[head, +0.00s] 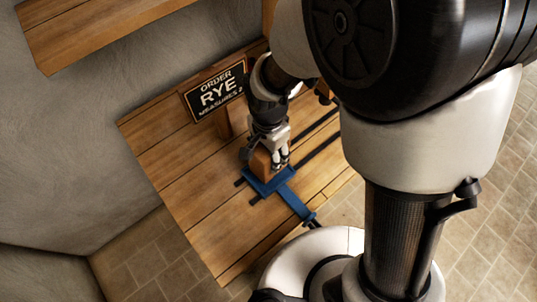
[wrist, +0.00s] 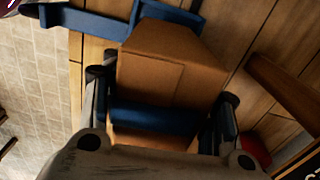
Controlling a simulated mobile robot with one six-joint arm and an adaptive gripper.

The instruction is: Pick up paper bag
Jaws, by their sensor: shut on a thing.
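A brown paper bag (head: 260,162) stands at a blue holder (head: 270,183) on the wooden table. My gripper (head: 279,158) is down at the bag and partly covers it. In the wrist view the brown bag (wrist: 172,78) sits between the two fingers of my gripper (wrist: 163,88), which is shut on it. A blue band (wrist: 152,119) crosses the bag's near side there; I cannot tell what it belongs to. The blue holder (wrist: 82,22) shows behind the bag. Whether the bag touches the holder is not clear.
A black sign (head: 216,91) reading "ORDER RYE MEASURES 2" stands at the table's back. The wooden table (head: 190,185) is bare on the left. Dark strips (head: 318,145) lie to the right. A wooden shelf (head: 95,28) is at upper left. A small red thing (wrist: 254,148) shows beside the right finger.

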